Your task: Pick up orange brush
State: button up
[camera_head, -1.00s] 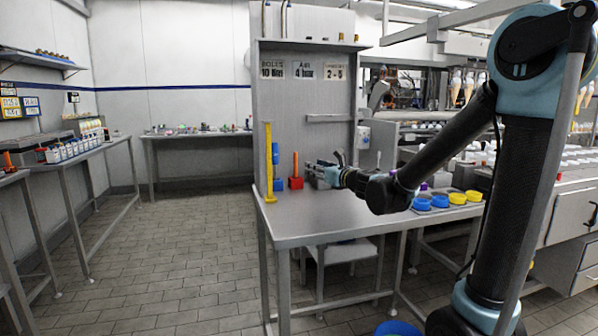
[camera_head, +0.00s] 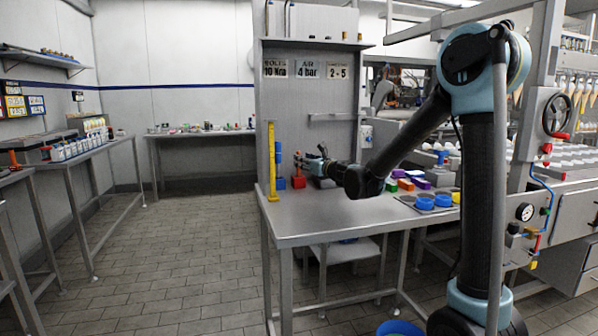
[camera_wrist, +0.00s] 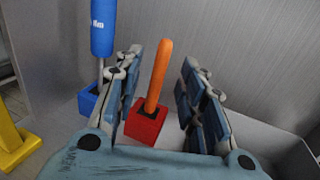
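The orange brush (camera_wrist: 158,75) stands upright but slightly tilted in the wrist view, its orange handle rising from a red block (camera_wrist: 147,122). In the head view the red block (camera_head: 298,183) sits at the back left of the workbench, and the handle is partly covered by my gripper. My gripper (camera_head: 305,161) is open at the brush. In the wrist view the two blue-grey fingers of my gripper (camera_wrist: 168,90) are apart, with the handle between them, nearer the left finger. I cannot tell whether any finger touches it.
A blue-handled tool in a blue block (camera_wrist: 103,28) stands just left of the brush. A yellow upright stand (camera_head: 271,165) is further left. The metal bench (camera_head: 320,217) has clear space in front; a grey back panel (camera_head: 290,110) rises behind. Blue cups (camera_head: 443,200) sit at right.

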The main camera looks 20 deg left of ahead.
jog(key=x, duration=0.5)
jog(key=shift+d+r, duration=0.1)
jog(key=shift+r, duration=0.2)
jog(key=shift+c, duration=0.6)
grip_shut()
